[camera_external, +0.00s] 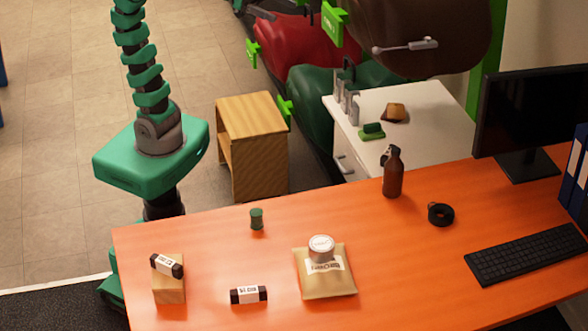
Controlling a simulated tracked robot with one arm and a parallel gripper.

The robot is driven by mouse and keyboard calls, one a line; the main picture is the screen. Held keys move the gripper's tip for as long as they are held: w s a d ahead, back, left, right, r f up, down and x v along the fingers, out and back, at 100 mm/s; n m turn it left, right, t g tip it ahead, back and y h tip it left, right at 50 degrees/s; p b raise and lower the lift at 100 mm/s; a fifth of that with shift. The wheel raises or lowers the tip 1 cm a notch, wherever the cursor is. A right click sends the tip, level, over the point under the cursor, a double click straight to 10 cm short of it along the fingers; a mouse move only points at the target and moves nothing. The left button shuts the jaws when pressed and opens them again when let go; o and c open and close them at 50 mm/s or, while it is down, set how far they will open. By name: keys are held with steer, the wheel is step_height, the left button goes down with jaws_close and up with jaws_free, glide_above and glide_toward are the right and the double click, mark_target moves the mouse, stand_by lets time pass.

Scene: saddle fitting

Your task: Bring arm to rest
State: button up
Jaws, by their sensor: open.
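My arm (140,60) rises from my green body (150,155) at the left and runs up out of the top of the picture. Its ribbed green links are nearly upright and clear of the desk. My gripper is out of the picture, so its jaws and anything in them are hidden. The orange desk (200,300) stands to the right of my body, with nothing of my arm over it.
On the desk are a wooden block (170,292) bearing a labelled roll (166,265), another roll (248,295), a green spool (257,219), a package (327,285) under a tin (321,248), and a bottle (393,172). A wooden cabinet (252,130) stands behind.

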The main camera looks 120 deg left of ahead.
steer(key=shift+y, duration=0.4)
steer(key=s+a+r, duration=0.2)
steer(key=shift+s+a+r, duration=0.25)
steer(key=shift+s, duration=0.15)
